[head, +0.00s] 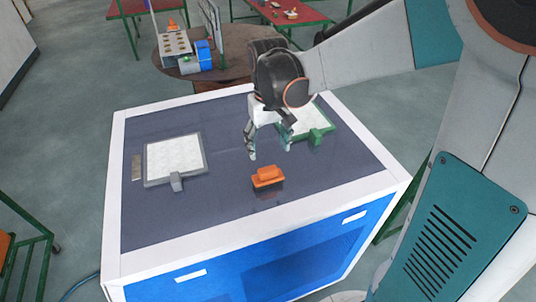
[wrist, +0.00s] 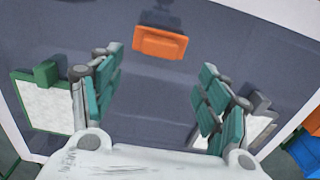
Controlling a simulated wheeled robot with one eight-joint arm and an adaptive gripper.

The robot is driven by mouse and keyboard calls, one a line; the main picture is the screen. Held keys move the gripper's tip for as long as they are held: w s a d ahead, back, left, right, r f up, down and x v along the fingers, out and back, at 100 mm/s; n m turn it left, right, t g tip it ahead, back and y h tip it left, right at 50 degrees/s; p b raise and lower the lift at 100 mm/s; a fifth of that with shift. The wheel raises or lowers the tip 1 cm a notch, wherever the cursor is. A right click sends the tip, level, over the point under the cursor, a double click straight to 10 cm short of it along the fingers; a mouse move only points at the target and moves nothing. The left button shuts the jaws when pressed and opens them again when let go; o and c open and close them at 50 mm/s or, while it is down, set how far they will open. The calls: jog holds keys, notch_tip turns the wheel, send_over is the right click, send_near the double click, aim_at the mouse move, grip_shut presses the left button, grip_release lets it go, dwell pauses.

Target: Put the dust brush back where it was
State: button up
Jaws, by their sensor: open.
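The dust brush appears to be the small orange block with a raised grip (head: 268,177), lying on the dark top of the blue-and-white cabinet, near the middle of its front half. It also shows in the wrist view (wrist: 160,43), at the top centre, beyond the fingertips. My gripper (head: 269,151) is open and empty above the tabletop, just behind the orange block in the head view and apart from it. Its spread teal-padded fingers show in the wrist view (wrist: 160,80), with bare dark surface between them.
A grey-framed white filter panel (head: 175,157) lies on the left of the dark top (head: 222,215). A green-framed panel (head: 316,134) lies at the right, partly hidden by my gripper. A round brown table (head: 232,70) and red tables (head: 290,14) stand behind.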

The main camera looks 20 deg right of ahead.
jog(key=s+r+t, duration=0.3)
jog(key=s+r, duration=0.1)
jog(key=s, duration=0.3)
jog(key=s+r+t, duration=0.3)
jog(key=s+t, duration=0.1)
jog(key=s, duration=0.4)
jog(key=shift+r, duration=0.4)
